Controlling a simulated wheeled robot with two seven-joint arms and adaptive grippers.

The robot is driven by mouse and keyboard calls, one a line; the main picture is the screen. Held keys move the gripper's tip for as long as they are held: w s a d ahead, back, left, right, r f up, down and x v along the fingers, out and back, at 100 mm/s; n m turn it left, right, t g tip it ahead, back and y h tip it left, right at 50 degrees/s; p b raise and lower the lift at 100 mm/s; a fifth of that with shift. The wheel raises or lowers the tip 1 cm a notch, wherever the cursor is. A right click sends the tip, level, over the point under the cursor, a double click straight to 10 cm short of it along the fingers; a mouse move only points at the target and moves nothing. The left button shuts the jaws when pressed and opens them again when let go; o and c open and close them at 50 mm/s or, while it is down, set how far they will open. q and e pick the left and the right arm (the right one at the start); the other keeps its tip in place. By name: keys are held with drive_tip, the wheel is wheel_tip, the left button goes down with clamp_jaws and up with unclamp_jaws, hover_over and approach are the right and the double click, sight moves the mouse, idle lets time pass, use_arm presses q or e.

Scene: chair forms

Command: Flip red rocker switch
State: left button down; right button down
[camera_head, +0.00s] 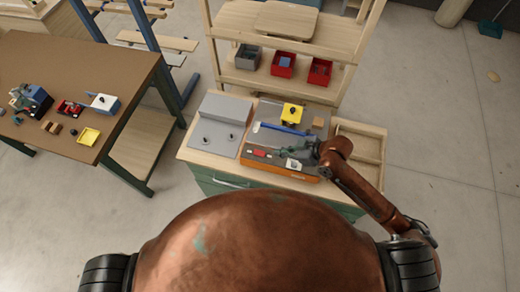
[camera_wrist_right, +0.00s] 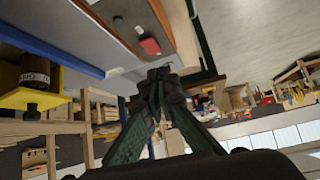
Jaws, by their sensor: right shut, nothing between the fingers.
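The red rocker switch (camera_head: 260,153) sits near the front left of a grey panel with an orange front edge (camera_head: 278,168) on the bench. It also shows in the right wrist view (camera_wrist_right: 150,46), just beyond my fingertips. My right gripper (camera_head: 283,148) reaches in from the right over the panel. Its green-grey fingers (camera_wrist_right: 158,76) are together and hold nothing. A small gap shows between the fingertips and the switch in the wrist view; whether they touch is not clear. Which way the rocker is tipped is too small to tell. My left gripper is not in view.
A blue bar (camera_head: 286,130) and a yellow block (camera_head: 291,113) with a dark knob lie behind the gripper on the panel. A grey plate with knobs (camera_head: 217,137) is at its left. A shelf with red bins (camera_head: 283,64) stands behind. An empty wooden tray (camera_head: 362,142) is at right.

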drive_tip(key=shift+n+g+y, duration=0.5)
drive_tip(key=shift+n+g, duration=0.1)
drive_tip(key=shift+n, duration=0.3)
drive_tip(key=w+r, duration=0.1)
drive_tip(key=w, duration=0.1)
drive_tip(key=w+r, duration=0.1)
drive_tip(key=shift+w+a+r, duration=0.1)
drive_tip(key=shift+a+r, duration=0.2)
drive_tip(key=shift+a+f, duration=0.1)
drive_tip(key=p, duration=0.2)
hover_over(259, 153)
wheel_tip(259, 153, down, 6)
drive_tip(key=shift+f, duration=0.25)
wheel_tip(259, 153, down, 2)
drive_tip(key=shift+f, duration=1.05)
